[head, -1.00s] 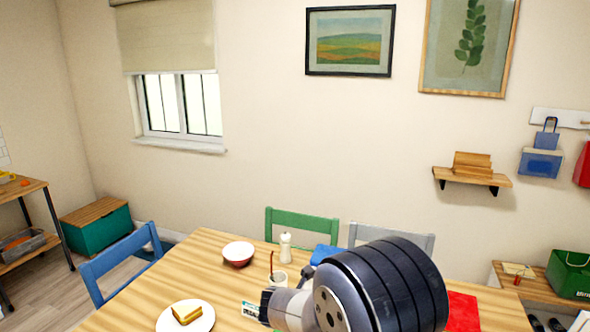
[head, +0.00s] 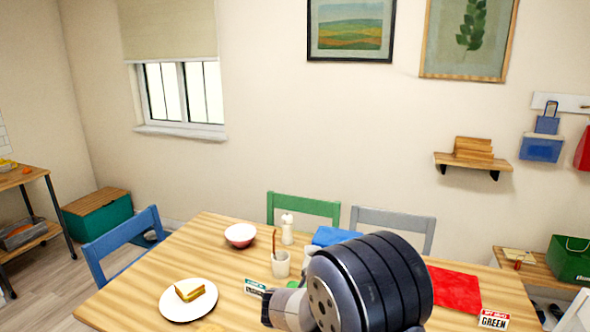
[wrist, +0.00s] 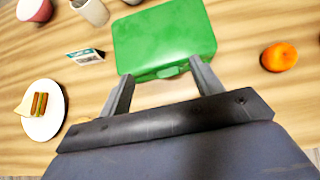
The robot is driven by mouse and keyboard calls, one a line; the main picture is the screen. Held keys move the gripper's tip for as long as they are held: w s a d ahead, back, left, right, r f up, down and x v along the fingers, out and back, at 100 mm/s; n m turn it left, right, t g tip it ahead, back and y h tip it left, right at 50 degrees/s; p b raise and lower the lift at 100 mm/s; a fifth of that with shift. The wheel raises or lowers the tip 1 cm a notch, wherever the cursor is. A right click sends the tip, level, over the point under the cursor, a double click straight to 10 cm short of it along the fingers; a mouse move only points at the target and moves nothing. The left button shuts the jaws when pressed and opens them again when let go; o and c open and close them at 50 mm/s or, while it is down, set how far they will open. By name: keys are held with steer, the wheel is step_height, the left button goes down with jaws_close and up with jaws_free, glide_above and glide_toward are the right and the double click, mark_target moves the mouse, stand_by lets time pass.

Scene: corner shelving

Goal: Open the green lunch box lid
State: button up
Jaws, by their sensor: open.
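The green lunch box (wrist: 165,38) lies on the wooden table in the wrist view, its lid shut. A small latch or handle tab (wrist: 168,72) is on its near edge. My gripper (wrist: 160,70) is open and empty, its two fingers apart at the near edge of the box, one toward each side of the tab. I cannot tell whether they touch it. In the head view my arm hides nearly all of the lunch box; only a small green patch (head: 292,285) shows.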

steer(key=s+f+t+b, duration=0.1)
steer(key=b, duration=0.3)
steer(key=s+a+f+t+b, duration=0.1)
steer(key=f+b, duration=0.1)
steer(key=b, duration=0.3)
steer(key=shift+s+f+h, duration=0.25)
steer(key=shift+s+h, duration=0.15)
steer(key=shift+r, duration=0.1)
